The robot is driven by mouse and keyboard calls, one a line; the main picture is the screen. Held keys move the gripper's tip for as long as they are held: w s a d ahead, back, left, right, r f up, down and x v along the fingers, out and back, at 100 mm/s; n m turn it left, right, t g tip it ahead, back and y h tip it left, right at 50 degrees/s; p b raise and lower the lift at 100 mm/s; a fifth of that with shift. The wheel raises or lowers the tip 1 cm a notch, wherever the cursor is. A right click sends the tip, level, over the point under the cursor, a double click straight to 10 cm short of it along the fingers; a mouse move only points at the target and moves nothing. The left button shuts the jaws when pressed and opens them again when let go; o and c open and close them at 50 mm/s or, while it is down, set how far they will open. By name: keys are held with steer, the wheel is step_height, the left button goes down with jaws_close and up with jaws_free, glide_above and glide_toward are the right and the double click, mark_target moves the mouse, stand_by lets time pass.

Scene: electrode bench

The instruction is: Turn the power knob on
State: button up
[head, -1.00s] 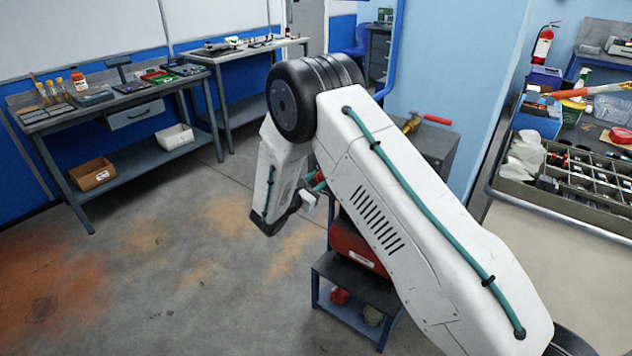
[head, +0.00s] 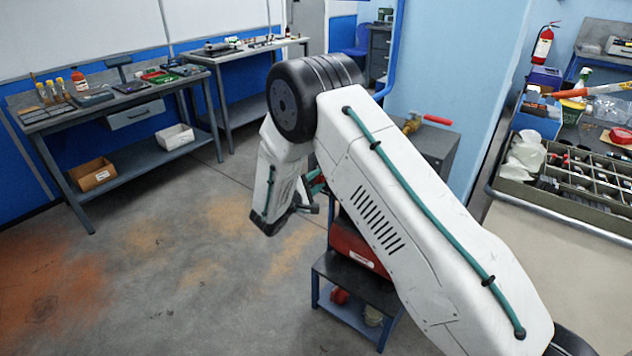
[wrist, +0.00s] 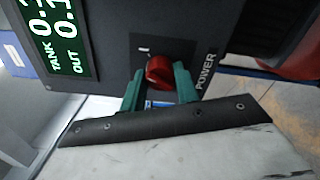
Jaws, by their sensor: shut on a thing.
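The red power knob (wrist: 159,72) sits on a dark panel (wrist: 120,35) in the wrist view, beside the white word POWER. My gripper (wrist: 160,84) has its two green fingers on either side of the knob and is shut on it. A green display (wrist: 62,38) reading TANK and OUT is on the same panel at the left. In the head view my own arm hides the knob and most of the red machine (head: 352,245) on the blue stand. The knob's exact angle is hard to tell.
The red machine rests on a dark blue stand (head: 365,278). A grey cabinet with a red-handled valve (head: 425,119) stands behind it. Benches line the left wall. A parts tray (head: 590,205) lies on the right bench. The floor at left is clear.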

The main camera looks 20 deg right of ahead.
steer(key=shift+m, duration=1.9)
steer(key=shift+f, duration=0.1)
steer(key=o, duration=1)
steer(key=v, duration=0.8)
